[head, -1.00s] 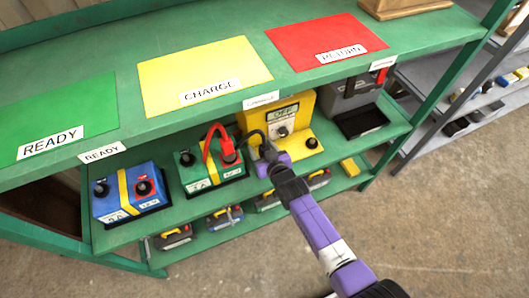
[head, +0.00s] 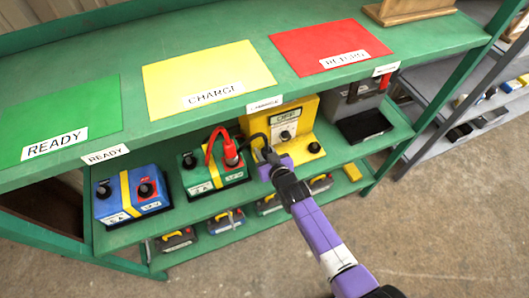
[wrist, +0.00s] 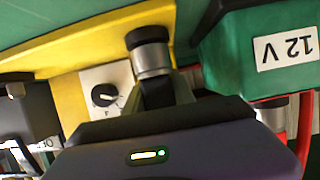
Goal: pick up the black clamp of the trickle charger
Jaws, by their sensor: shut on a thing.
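The yellow trickle charger (head: 303,108) stands on the middle shelf and has a dial (wrist: 104,95) on its face. My gripper (head: 268,157) is in front of its left side, close to the green battery (head: 235,177). It is shut on the black clamp (wrist: 149,45), which shows in the wrist view as a black top with a silver collar. A black cable (head: 253,137) arcs from the charger to my gripper. The red clamp (head: 231,152) sits on the green battery's right post. My gripper hides much of the black clamp in the head view.
A blue battery (head: 131,198) stands at left, and a grey battery (head: 352,100) at right beyond the charger. The upper shelf with its green, yellow and red mats (head: 330,45) overhangs them. More batteries (head: 225,221) lie on the lower shelf. The floor in front is clear.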

